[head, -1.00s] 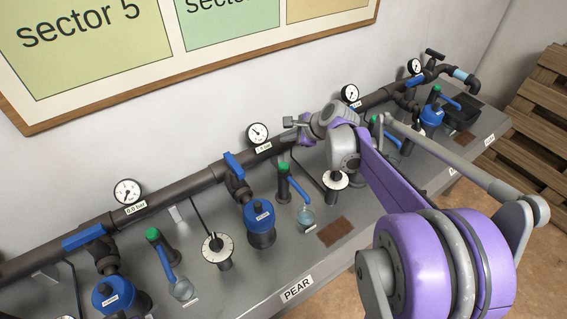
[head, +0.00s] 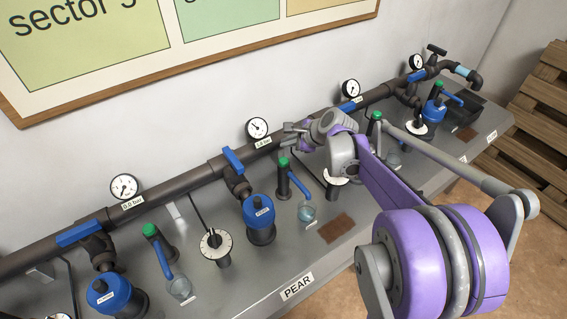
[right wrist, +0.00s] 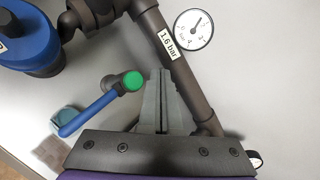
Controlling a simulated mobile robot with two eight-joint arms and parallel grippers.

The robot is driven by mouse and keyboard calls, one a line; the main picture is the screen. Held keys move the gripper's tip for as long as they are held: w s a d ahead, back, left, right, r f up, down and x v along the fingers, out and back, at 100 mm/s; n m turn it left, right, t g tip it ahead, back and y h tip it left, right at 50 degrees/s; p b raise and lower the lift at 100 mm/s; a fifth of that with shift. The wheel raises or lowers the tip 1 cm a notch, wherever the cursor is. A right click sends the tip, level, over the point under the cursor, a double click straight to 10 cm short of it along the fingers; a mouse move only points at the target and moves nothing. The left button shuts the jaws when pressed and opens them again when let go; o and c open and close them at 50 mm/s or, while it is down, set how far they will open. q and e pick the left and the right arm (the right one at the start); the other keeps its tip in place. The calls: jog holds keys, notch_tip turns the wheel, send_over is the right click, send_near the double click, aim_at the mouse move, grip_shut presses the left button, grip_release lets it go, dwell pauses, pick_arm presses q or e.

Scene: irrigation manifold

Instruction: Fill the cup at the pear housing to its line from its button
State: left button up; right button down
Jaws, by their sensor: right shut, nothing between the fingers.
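The pear housing (head: 260,215) is a blue canister on the bench behind the PEAR label (head: 297,286). To its right is a dark post with a green button (head: 283,162) on top and a blue spout (head: 299,184) sloping down to a small clear bluish cup (head: 307,212). I cannot read the cup's level or line. My right gripper (head: 291,134) is shut and empty, above and behind the post near the pipe. In the right wrist view its fingers (right wrist: 162,98) are just right of the green button (right wrist: 133,81), apparently apart from it; the cup (right wrist: 67,121) is at left. My left gripper is out of view.
A dark pipe (head: 190,187) with blue valve handles (head: 233,161) and gauges runs along the wall. The gauge (right wrist: 193,29) near the gripper is labelled 1.6 bar. A dial (head: 214,244) on a post stands left of the housing. A brown mat (head: 337,228) lies right of the cup.

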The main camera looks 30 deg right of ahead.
aim_at(287, 161)
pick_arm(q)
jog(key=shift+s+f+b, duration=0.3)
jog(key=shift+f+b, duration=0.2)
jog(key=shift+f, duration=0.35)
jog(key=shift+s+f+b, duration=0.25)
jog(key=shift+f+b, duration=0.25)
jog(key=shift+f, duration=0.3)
pick_arm(e)
jog(key=shift+f, duration=2.1)
jog(key=shift+f, duration=0.1)
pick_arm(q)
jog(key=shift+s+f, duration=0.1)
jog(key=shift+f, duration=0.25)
pick_arm(e)
jog(key=shift+f, duration=0.3)
pick_arm(q)
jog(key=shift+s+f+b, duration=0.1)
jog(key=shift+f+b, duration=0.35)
jog(key=shift+b, duration=0.2)
pick_arm(e)
jog(key=shift+f, duration=0.6)
jog(key=shift+r, duration=0.1)
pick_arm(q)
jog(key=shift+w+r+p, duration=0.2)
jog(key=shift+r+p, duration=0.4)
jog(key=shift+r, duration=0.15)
pick_arm(e)
jog(key=shift+r, duration=0.9)
